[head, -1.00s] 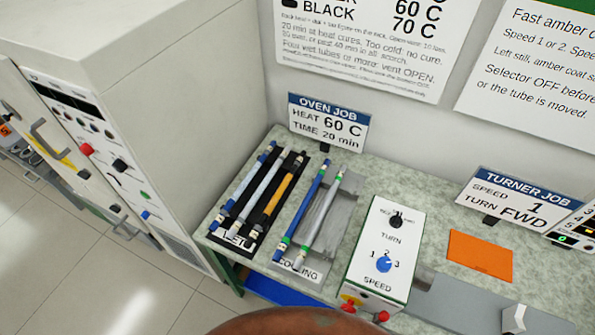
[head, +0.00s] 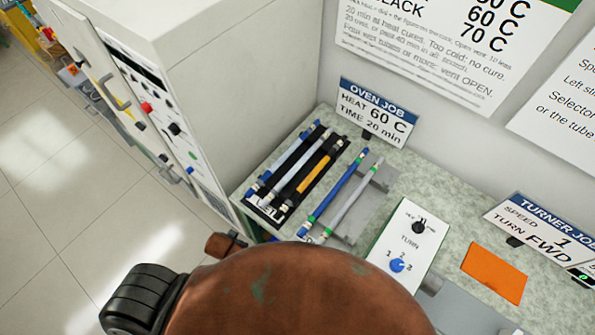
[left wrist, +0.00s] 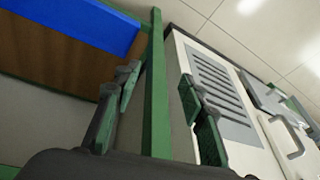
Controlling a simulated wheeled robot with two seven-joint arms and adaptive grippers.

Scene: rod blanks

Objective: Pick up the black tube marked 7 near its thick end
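I cannot make out a black tube marked 7 in either view. In the head view, a black rack (head: 266,214) holds a blue tube (head: 288,158), a pale grey tube (head: 300,172) and an orange tube (head: 315,175). A grey cooling rack (head: 380,178) beside it holds another blue tube (head: 336,192) and a grey tube (head: 352,195) with green bands. The tube numbers are too small to read. In the left wrist view my left gripper (left wrist: 160,75) is open, its green-padded fingers apart, with no tube between them. My right gripper is not in view.
A green post (left wrist: 156,100) runs through the left wrist view between the fingers; its distance is unclear. The white oven cabinet (head: 215,95) stands left of the bench. The turner box (head: 408,240) stands right of the racks. My brown arm hides the bench front.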

